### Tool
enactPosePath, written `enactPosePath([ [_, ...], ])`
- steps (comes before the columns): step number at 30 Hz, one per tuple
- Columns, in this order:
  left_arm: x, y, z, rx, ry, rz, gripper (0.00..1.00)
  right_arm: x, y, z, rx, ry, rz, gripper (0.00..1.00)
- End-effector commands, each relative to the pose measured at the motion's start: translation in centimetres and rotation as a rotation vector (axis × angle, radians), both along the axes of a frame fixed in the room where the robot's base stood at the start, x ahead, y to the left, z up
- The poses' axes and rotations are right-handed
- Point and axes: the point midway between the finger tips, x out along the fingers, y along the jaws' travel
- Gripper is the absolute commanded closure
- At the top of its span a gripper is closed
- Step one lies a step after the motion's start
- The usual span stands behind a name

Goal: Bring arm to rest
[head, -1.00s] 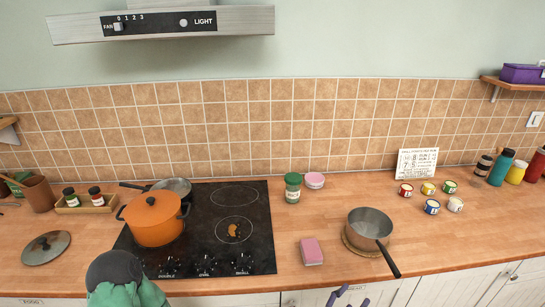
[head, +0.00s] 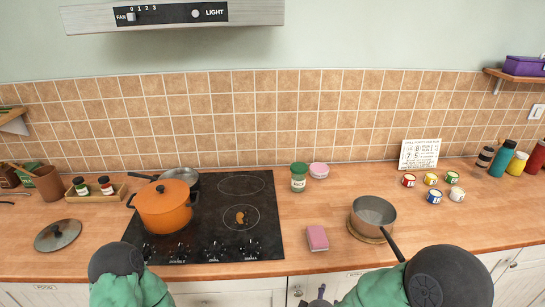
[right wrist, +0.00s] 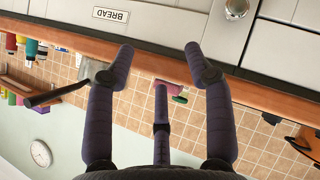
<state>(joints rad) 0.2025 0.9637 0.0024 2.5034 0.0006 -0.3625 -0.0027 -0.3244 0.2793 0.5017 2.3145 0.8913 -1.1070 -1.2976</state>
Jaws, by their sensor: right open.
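My right gripper (head: 318,296) shows at the bottom edge of the head view, in front of the counter's front edge and beside the green-sleeved right arm (head: 375,287). In the right wrist view its dark fingers (right wrist: 160,65) are spread apart with nothing between them. They point towards the cabinet fronts and counter edge. My left arm (head: 128,283) shows at the bottom left of the head view, in front of the hob. The left gripper is out of view.
An orange pot (head: 165,207) stands on the black hob (head: 214,220). A saucepan (head: 374,212) sits on a round mat, its handle projecting towards the front edge near my right arm. A pink sponge (head: 317,238) lies left of it. The counter's right front is clear.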

Motion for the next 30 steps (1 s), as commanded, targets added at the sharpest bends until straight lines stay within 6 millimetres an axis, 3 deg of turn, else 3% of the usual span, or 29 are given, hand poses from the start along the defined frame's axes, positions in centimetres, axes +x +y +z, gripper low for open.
enactPosePath([
  [1, 0.0, 0.0, 0.0, 0.0, 0.0, 0.0, 0.6, -0.2, 0.2, -2.5, 0.085, 0.044, -0.008, 0.47],
  [8, 0.0, 0.0, 0.0, 0.0, 0.0, 0.0, 0.6, -3.4, 2.2, -12.1, 0.501, 0.273, -0.109, 0.47],
  [12, 0.0, 0.0, 0.0, 0.0, 0.0, 0.0, 0.6, -7.5, 3.4, -17.1, 0.719, 0.461, -0.232, 0.47],
  [15, 0.0, 0.0, 0.0, 0.0, 0.0, 0.0, 0.6, -10.8, 4.1, -19.8, 0.84, 0.596, -0.334, 0.47],
  [22, 0.0, 0.0, 0.0, 0.0, 0.0, 0.0, 0.6, -16.2, 5.1, -22.6, 0.977, 0.801, -0.506, 0.47],
  [30, 0.0, 0.0, 0.0, 0.0, 0.0, 0.0, 0.6, -17.1, 5.3, -22.8, 0.996, 0.835, -0.539, 0.47],
])
